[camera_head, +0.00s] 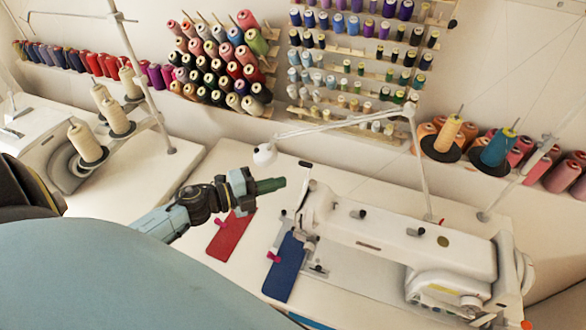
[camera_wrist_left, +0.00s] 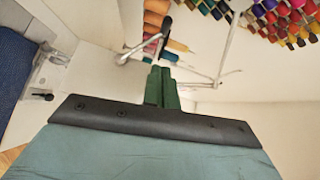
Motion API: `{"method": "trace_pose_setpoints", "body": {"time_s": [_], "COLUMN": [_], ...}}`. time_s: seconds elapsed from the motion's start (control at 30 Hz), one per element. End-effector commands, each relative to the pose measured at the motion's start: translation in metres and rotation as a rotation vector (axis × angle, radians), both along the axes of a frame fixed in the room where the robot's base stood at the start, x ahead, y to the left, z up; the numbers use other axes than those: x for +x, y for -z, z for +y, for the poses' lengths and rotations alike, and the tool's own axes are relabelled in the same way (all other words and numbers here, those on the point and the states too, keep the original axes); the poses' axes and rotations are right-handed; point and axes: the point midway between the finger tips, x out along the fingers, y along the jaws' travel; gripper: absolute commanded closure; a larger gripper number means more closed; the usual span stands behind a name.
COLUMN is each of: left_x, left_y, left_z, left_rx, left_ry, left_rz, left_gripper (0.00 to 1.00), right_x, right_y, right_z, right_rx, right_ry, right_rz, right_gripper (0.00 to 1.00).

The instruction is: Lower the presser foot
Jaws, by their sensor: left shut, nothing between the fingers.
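The white sewing machine (camera_head: 400,240) stands on the white table, with its needle head (camera_head: 312,208) at its left end. The presser foot is too small to make out clearly, so I cannot tell whether it is up or down. My left gripper (camera_head: 283,183) has green fingers, shut and empty. In the picture it is up and to the left of the needle head, apart from it. In the left wrist view the shut fingers (camera_wrist_left: 161,74) point away from the machine part (camera_wrist_left: 48,70) at the left edge. My right gripper is not in view.
A blue cloth piece (camera_head: 284,268) lies by the needle head, and a red one (camera_head: 230,236) lies left of it. A white lamp arm (camera_head: 345,124) reaches over the table behind the gripper. A second machine (camera_head: 45,145) with thread cones stands at left.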

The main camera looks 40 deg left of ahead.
Motion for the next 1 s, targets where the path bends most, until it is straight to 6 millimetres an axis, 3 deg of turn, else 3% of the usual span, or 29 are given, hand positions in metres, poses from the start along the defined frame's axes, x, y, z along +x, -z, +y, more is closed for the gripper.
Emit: {"method": "trace_pose_setpoints", "body": {"time_s": [0.17,0.4,1.0], "left_x": [0.032,0.058,0.065], "left_y": [0.001,0.008,0.010], "left_z": [-0.020,-0.010,-0.007], "left_rx": [-0.001,0.001,0.000], "left_ry": [0.001,0.000,-0.001], "left_rz": [-0.003,-0.001,0.006], "left_gripper": [1.00,1.00,1.00], "right_x": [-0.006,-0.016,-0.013], "right_y": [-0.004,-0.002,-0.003], "right_z": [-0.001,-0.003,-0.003], "right_rx": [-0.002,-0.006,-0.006], "right_ry": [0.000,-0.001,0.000], "right_rz": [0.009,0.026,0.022], "right_gripper": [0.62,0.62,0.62]}}
